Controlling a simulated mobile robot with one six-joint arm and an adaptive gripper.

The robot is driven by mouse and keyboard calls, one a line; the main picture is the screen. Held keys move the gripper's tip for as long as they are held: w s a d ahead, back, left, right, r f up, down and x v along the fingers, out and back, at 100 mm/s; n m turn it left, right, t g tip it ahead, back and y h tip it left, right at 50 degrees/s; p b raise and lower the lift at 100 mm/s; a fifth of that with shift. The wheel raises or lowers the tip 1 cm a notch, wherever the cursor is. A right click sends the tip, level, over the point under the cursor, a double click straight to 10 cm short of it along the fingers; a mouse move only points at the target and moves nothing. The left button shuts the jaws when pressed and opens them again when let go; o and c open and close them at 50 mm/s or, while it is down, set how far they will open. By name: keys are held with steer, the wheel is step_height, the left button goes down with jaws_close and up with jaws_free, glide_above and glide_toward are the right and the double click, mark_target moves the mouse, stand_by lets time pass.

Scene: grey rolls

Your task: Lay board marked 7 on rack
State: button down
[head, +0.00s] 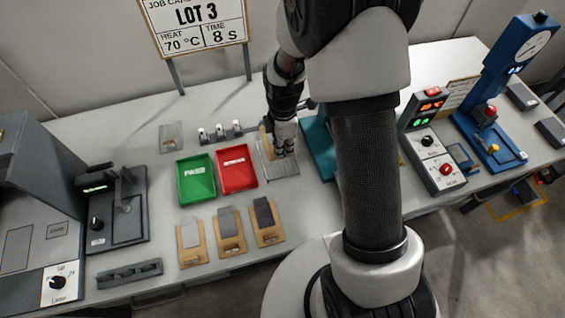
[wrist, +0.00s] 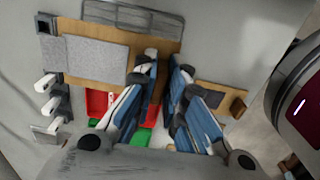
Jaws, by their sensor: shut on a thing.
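In the head view only a tan sliver of this board (head: 266,141) shows, left of the gripper. No number can be read on it. The wire rack (head: 283,169) lies on the bench just below the gripper; it also shows at the top of the wrist view (wrist: 130,14), partly behind the board. I cannot tell whether board and rack touch.
Green (head: 196,180) and red (head: 237,169) trays lie left of the rack. Three tan boards with grey strips (head: 230,239) lie in front. A small row of posts (head: 220,132) stands behind the trays. A teal block (head: 319,150) is close on the right.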

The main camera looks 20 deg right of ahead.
mark_target(283, 167)
step_height(283, 167, down, 8)
steer(key=shift+w+b, duration=0.1)
steer(key=shift+b, duration=0.85)
steer(key=shift+r, duration=0.1)
steer(key=c, duration=2.1)
jaws_free()
steer(key=shift+f, duration=0.2)
steer(key=o, duration=0.4)
steer(key=shift+o, duration=0.2)
